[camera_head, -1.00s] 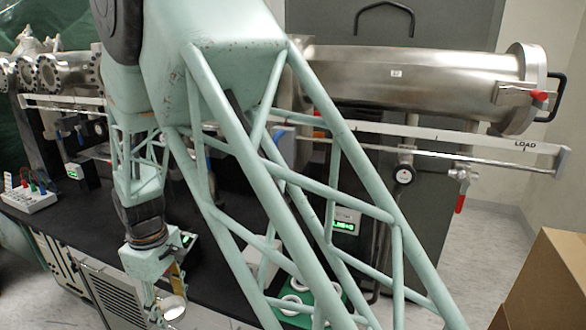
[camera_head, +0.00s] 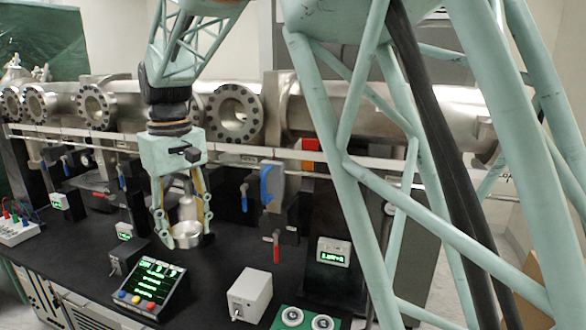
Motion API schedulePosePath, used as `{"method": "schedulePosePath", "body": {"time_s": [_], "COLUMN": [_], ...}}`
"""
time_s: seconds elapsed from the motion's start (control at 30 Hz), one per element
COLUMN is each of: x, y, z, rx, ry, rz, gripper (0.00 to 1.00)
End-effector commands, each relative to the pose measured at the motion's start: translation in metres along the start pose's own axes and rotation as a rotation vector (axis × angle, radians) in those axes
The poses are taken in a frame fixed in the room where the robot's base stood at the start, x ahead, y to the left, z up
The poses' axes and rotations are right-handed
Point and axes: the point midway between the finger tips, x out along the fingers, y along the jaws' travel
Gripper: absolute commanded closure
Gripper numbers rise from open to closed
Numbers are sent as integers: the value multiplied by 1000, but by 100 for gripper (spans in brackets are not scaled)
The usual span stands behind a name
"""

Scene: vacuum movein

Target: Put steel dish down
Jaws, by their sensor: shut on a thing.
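The steel dish (camera_head: 187,240) is a small round silver bowl low between the fingertips of my gripper (camera_head: 187,232). My gripper points down, and its two fingers stand on either side of the dish and grip it. The dish looks upright, at or just above the black bench top (camera_head: 215,268); I cannot tell whether it touches. A pale cylindrical thing shows between the fingers above the dish.
A control box with green screen (camera_head: 152,286) stands in front of the dish. A white switch box (camera_head: 250,294) and a green tray with white rings (camera_head: 300,318) lie to the right. The steel chamber with flanges (camera_head: 235,113) runs behind. Blue and red valve handles hang nearby.

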Motion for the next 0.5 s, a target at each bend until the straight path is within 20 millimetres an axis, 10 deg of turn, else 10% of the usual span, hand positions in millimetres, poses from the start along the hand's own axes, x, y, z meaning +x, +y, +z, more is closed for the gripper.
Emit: {"method": "schedulePosePath", "body": {"time_s": [0.2,0.5], "x": [-48,-64], "y": [14,19], "z": [12,17], "rx": [76,106], "ry": [1,-1], "rz": [0,0], "gripper": [67,67]}}
